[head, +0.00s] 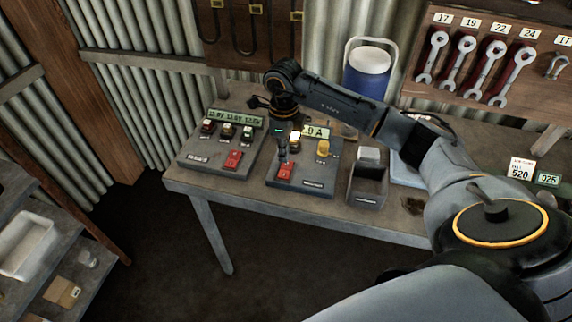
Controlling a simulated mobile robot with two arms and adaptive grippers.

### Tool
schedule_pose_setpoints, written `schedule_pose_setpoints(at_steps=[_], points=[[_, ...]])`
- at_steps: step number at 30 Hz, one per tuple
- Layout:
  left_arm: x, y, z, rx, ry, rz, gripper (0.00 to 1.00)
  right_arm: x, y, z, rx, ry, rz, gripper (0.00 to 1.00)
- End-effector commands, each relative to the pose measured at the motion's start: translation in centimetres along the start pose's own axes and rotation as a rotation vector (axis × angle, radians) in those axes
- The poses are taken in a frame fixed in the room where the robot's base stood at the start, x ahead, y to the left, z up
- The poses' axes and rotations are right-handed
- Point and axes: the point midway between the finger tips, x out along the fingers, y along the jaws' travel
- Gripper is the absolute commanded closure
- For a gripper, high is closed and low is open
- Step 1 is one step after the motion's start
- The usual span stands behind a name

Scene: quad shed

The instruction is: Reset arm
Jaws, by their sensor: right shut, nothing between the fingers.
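My right arm reaches in from the right across the bench. Its gripper (283,158) points down over the right grey control box (310,183), with its fingers shut and empty. The fingertips are close to the red rocker switch (285,171); I cannot tell whether they touch. The left control box (208,160) has a green voltage display (236,117), several small switches and a red switch (233,159). My left gripper is out of view.
The boxes stand on a grey bench (190,184). An open grey bin (366,190) stands right of them, and a blue white-lidded container (367,75) stands behind. Wrenches (464,62) hang on a board at the back right. A low shelf with a white tray (27,245) is at left.

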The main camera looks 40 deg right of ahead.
Motion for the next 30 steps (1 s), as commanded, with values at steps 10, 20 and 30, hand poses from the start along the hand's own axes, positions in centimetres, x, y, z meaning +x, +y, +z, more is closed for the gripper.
schedule_pose_setpoints(at_steps=[10,20,30], points=[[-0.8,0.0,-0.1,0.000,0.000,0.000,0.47,-1.4,0.0,0.0,0.000,0.000,0.000,1.00],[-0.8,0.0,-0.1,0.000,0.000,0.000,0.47,-1.3,0.0,0.0,0.000,0.000,0.000,1.00],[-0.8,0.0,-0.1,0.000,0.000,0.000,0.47,0.2,10.7,8.6,-0.064,-0.385,0.277,1.00]])
